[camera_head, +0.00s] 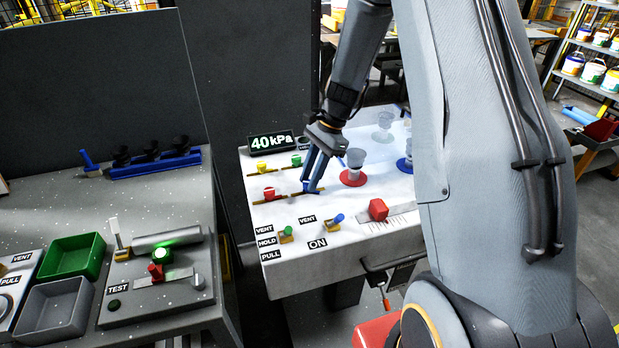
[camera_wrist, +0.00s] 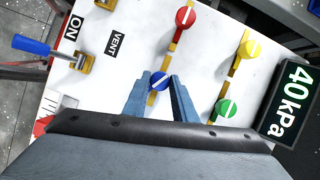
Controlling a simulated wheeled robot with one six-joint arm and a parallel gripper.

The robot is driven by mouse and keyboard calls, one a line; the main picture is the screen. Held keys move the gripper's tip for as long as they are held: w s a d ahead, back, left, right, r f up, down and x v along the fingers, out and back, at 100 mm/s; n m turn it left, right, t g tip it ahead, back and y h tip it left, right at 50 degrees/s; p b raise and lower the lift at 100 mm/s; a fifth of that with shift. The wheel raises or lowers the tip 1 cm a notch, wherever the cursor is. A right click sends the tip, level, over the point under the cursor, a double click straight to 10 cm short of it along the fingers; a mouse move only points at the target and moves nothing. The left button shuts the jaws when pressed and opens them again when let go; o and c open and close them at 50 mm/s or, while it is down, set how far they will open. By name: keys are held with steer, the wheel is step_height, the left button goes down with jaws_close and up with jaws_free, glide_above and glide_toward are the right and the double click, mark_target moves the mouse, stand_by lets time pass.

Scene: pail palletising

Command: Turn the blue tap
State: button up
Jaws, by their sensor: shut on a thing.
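The blue tap (camera_wrist: 160,82) is a round blue knob with a white line across its top, on a brass pipe on the white panel. In the wrist view the line runs diagonally. My gripper (camera_wrist: 160,88) points down at the panel, with one blue-grey finger on each side of the knob, and is shut on it. In the head view my gripper (camera_head: 311,183) stands over the blue tap (camera_head: 309,187), and its fingers hide most of the knob.
A red tap (camera_wrist: 185,17), a yellow tap (camera_wrist: 250,48) and a green tap (camera_wrist: 227,108) sit close by. A display (camera_head: 271,141) reads 40 kPa. A blue-handled switch (camera_head: 334,220) is near the ON label. Funnels on red (camera_head: 353,177) and blue bases stand to the right.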

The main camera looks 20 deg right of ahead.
steer(key=n+g, duration=0.1)
steer(key=n, duration=0.2)
steer(key=n+g+h+b, duration=0.1)
steer(key=n, duration=0.2)
steer(key=shift+w+a, duration=0.1)
steer(key=shift+w, duration=0.1)
stand_by(0.4)
steer(key=o, duration=1)
steer(key=shift+o, duration=0.2)
steer(key=b+v, duration=0.2)
steer(key=v, duration=0.5)
steer(key=shift+w+r+b, duration=0.15)
steer(key=shift+r+b, duration=0.15)
steer(key=shift+r, duration=0.05)
steer(key=shift+r, duration=0.1)
